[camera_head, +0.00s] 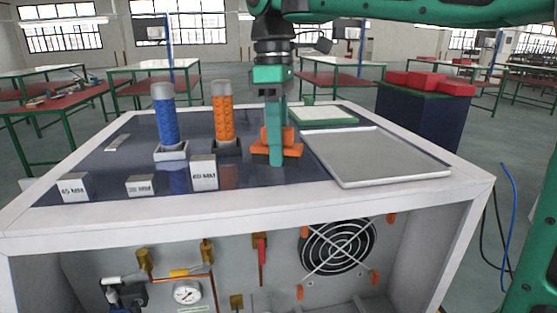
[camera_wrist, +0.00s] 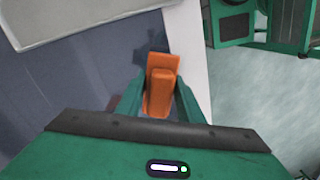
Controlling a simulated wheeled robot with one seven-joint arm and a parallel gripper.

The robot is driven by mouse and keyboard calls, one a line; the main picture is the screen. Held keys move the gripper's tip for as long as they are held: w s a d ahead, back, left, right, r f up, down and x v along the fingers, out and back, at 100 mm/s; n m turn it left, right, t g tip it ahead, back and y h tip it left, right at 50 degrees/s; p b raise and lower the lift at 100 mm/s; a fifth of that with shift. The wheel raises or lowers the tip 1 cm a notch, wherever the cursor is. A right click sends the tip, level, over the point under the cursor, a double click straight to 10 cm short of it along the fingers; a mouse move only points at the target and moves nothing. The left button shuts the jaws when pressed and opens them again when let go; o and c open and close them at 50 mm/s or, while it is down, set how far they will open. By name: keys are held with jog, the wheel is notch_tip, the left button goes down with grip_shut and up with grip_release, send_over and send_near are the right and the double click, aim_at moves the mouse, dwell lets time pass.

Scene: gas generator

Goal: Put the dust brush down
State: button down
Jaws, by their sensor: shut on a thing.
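The dust brush (camera_head: 292,150) is orange with dark bristles low on its left side. My gripper (camera_head: 275,158) points straight down and is shut on it. In the wrist view the orange brush (camera_wrist: 160,84) sits between the two green fingers (camera_wrist: 159,100). The brush is at or just above the dark top of the cabinet (camera_head: 110,180), near its front middle. I cannot tell whether it touches the surface. The fingers hide part of the brush.
A grey metal tray (camera_head: 375,157) lies to the right. A green-edged white tray (camera_head: 323,115) is behind it. Blue (camera_head: 166,120) and orange (camera_head: 224,115) cylinders stand on bases to the left. Small labelled blocks (camera_head: 204,174) line the front. The dark surface at far left is mostly clear.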

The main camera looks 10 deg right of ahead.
jog(key=shift+s+f, duration=0.1)
jog(key=shift+f, duration=1.5)
jog(key=c, duration=1.2)
grip_release()
jog(key=shift+r, duration=0.1)
jog(key=r, duration=0.8)
jog(key=w+r, duration=0.1)
jog(key=r, duration=0.3)
jog(key=shift+a, duration=0.2)
jog(key=shift+s+f, duration=0.1)
